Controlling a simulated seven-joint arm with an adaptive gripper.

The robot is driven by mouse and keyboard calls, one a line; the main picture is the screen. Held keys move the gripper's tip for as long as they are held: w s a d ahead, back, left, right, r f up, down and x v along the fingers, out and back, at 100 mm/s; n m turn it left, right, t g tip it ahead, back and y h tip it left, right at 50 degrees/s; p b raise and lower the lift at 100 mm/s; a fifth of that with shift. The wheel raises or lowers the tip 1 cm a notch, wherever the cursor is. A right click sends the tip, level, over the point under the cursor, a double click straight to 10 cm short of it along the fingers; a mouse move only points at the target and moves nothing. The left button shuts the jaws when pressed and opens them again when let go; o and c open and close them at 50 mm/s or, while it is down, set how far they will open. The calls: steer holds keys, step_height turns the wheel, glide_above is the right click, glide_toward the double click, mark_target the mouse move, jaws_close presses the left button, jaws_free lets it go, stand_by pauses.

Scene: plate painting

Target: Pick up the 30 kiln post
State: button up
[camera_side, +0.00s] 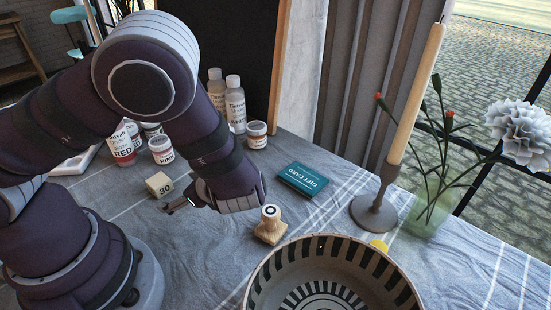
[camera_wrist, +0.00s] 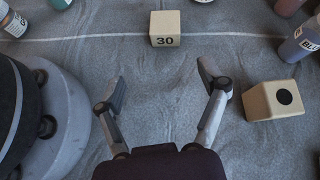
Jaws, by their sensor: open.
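The 30 kiln post (camera_side: 160,185) is a small beige block with a black "30" on its face. It stands on the grey cloth left of my gripper in the side view. In the wrist view the 30 kiln post (camera_wrist: 165,29) is upright at the top middle, beyond the fingertips and roughly in line with the gap. My gripper (camera_wrist: 162,82) is open and empty, its two fingers spread. In the side view my gripper (camera_side: 172,206) is partly hidden by the wrist, just right of the block.
A beige block with a black dot (camera_wrist: 273,100) sits right of the fingers in the wrist view. Paint jars (camera_side: 162,150) and bottles (camera_side: 235,104) stand behind. A stamp (camera_side: 270,225), gift card (camera_side: 302,179), striped bowl (camera_side: 250,290) and candle holder (camera_side: 373,213) are to the right.

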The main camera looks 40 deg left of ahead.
mark_target(160, 182)
steer(key=m+y, duration=0.1)
steer(key=a+f+m+t+y, duration=0.1)
steer(key=shift+a+m, duration=0.2)
steer(key=shift+m, duration=0.1)
steer(key=shift+y, duration=0.3)
steer(key=x, duration=1)
steer(key=shift+a, duration=0.25)
steer(key=c, duration=1.3)
